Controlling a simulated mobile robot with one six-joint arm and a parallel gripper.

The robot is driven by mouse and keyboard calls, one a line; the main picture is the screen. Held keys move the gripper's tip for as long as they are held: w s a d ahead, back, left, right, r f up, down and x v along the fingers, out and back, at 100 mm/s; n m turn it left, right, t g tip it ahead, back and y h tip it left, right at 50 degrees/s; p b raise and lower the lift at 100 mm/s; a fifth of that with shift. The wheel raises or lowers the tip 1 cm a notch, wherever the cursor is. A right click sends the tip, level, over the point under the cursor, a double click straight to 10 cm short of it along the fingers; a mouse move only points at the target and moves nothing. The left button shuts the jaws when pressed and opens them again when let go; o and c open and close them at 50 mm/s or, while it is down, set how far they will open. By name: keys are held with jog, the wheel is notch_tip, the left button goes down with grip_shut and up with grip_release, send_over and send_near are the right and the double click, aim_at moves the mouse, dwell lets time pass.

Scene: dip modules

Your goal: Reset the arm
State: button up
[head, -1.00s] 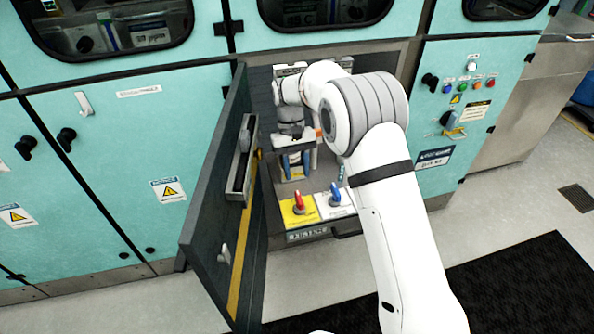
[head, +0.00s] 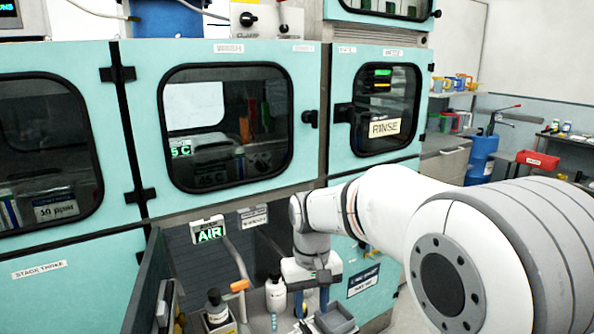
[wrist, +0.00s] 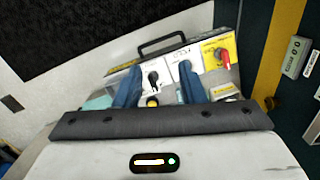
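My white arm reaches across the head view from the lower right into an open bay beneath the teal cabinets. My gripper (head: 311,299) points down there, with two blue fingers partly visible. In the wrist view, the gripper (wrist: 159,73) has its fingers clearly apart, with nothing seen held between them. Beyond the fingers lies a white and yellow panel (wrist: 200,55) with a red knob (wrist: 222,57) and a black lever (wrist: 153,78). Whether the fingertips touch the panel cannot be told.
An open dark door (head: 146,287) stands left of the bay. Bottles, one white (head: 276,295) and one black-capped (head: 216,308), stand close to the gripper's left. An AIR sign (head: 208,232) hangs on the bay's back wall.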

jog(key=s+d+r+m+t+p, duration=0.1)
jog(key=s+d+m+t, duration=0.2)
jog(key=s+d, duration=0.9)
jog(key=s, duration=0.4)
jog(key=shift+r, duration=0.3)
